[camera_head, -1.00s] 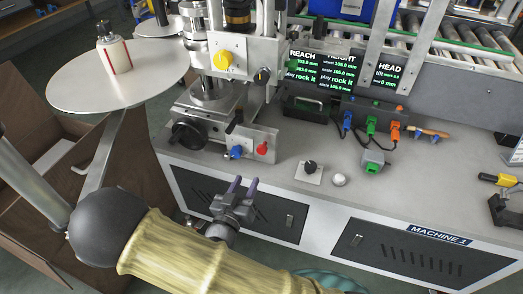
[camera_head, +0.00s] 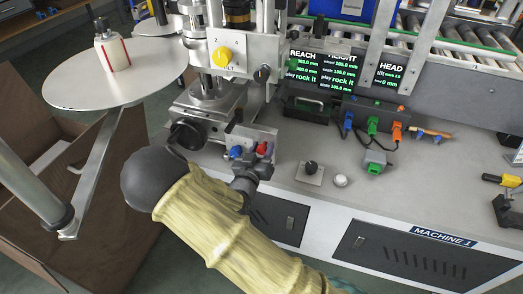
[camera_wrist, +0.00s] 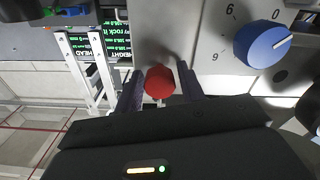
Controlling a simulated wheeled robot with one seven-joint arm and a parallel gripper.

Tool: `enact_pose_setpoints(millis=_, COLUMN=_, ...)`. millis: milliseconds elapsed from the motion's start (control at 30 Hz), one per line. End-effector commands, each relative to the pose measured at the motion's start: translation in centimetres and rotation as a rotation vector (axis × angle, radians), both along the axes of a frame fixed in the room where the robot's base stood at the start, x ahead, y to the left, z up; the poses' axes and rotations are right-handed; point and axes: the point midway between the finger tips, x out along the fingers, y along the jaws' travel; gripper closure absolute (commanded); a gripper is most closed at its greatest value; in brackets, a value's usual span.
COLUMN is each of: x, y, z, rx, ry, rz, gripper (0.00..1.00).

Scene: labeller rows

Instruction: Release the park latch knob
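A red knob (camera_wrist: 159,82) sits on the machine's grey front plate, and it also shows in the head view (camera_head: 262,148). It is probably the park latch knob, but no label on it is readable. My gripper (camera_wrist: 160,85) is open, with one dark finger on each side of the red knob. I cannot tell whether either finger touches it. In the head view my gripper (camera_head: 250,157) is at the plate, and my arm hides part of it. A blue dial (camera_wrist: 262,45) with numbers around it is to the right in the wrist view; it also shows in the head view (camera_head: 236,152).
A yellow knob (camera_head: 223,58) and a black handwheel (camera_head: 187,135) are on the machine. A black knob (camera_head: 310,168) and a white button (camera_head: 340,180) are on the bench. A round plate (camera_head: 85,82) with a bottle (camera_head: 112,48) is at left.

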Motion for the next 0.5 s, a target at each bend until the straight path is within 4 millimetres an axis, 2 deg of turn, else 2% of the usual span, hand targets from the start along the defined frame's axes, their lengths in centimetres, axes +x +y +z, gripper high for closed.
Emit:
enact_pose_setpoints(millis=167, x=-0.01, y=0.02, z=0.01, rx=0.000, ry=0.000, rz=0.000, gripper=0.61)
enact_pose_setpoints(millis=367, x=-0.03, y=0.03, z=-0.01, rx=0.000, ry=0.000, rz=0.000, gripper=0.98)
enact_pose_setpoints(millis=500, x=-0.16, y=0.11, z=0.03, rx=0.000, ry=0.001, rz=0.001, gripper=1.00)
